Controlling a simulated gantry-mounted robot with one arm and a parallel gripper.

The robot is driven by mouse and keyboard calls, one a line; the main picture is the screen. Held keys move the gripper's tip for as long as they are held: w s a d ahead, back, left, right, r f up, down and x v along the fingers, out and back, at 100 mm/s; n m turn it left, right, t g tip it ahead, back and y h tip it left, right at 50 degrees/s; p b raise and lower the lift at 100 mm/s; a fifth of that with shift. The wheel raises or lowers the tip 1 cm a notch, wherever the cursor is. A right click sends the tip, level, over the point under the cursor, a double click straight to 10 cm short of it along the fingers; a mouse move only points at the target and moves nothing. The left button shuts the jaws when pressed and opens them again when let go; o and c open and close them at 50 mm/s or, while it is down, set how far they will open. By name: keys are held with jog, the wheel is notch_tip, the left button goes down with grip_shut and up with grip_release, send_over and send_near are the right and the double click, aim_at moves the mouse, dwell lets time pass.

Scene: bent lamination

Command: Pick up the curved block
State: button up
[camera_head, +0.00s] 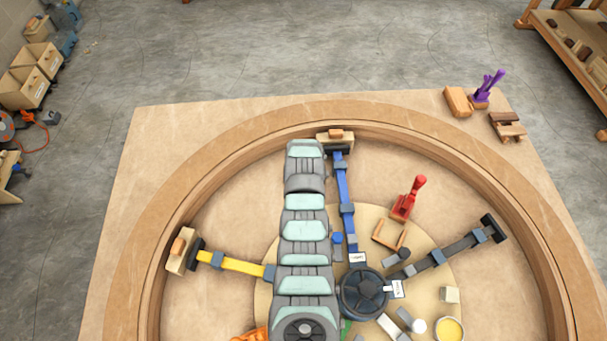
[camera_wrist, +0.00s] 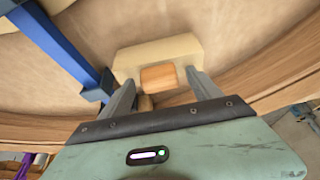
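A pale curved block (camera_wrist: 150,55) with a small orange-brown wooden grip piece (camera_wrist: 158,77) on it lies ahead of my gripper in the wrist view. In the head view the block (camera_head: 330,143) sits against the inner wall of the round wooden ring, at the end of the blue clamp. My gripper (camera_wrist: 159,79) is open. Its two grey fingers stand on either side of the grip piece, with a gap visible at each side. The fingers are hidden in the head view. A second, similar block (camera_head: 176,262) sits at the left by the yellow clamp.
The blue clamp (camera_head: 346,200) runs close beside my arm, and also shows in the wrist view (camera_wrist: 50,40). The wooden ring (camera_head: 400,118) curves around the work area. A red clamp (camera_head: 410,198) and dark clamp (camera_head: 455,247) stand right.

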grip_shut()
dwell(0.6)
